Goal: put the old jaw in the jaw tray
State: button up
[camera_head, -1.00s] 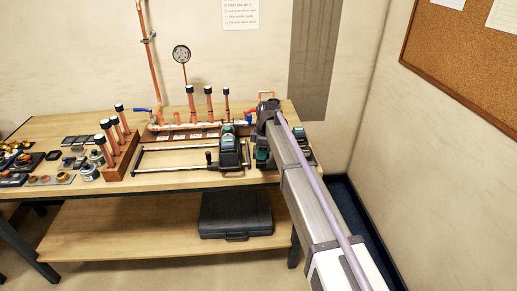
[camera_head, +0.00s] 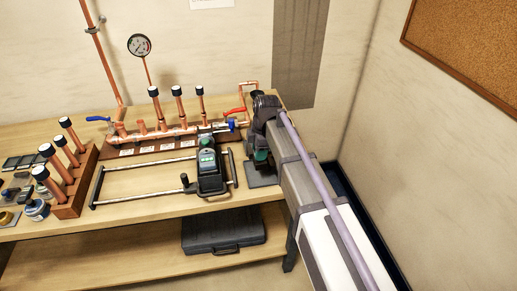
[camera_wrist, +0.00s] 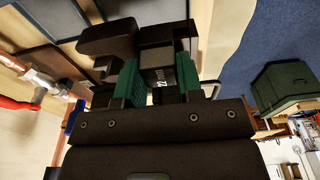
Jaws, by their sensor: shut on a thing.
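My gripper (camera_wrist: 158,80) is shut on a dark jaw marked 22 (camera_wrist: 160,62), held between its green pads in the wrist view. In the head view my gripper (camera_head: 261,152) is at the right end of the bench, and the arm mostly hides the jaw. A flat dark grey tray-like surface (camera_head: 262,178) lies on the bench below and beside my gripper. Dark panels with pale borders (camera_wrist: 35,62) show at the upper left of the wrist view. I cannot tell for sure which is the jaw tray, nor whether the jaw touches anything.
A press tool with a green screen (camera_head: 209,172) sits on a rail frame (camera_head: 150,160) left of my gripper. The copper manifold (camera_head: 165,135), with a red-handled valve (camera_head: 236,111), stands behind. A tube rack (camera_head: 78,190) stands left. A black case (camera_head: 222,236) lies on the lower shelf.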

jog(key=shift+w+f+b, duration=0.1)
jog(key=shift+f+b, duration=1.65)
jog(key=shift+f, duration=0.3)
jog(key=shift+f+b, duration=1.85)
jog(key=o, duration=1.4)
jog(key=shift+r, duration=0.1)
notch_tip(320, 180, up, 8)
jog(key=p, duration=0.8)
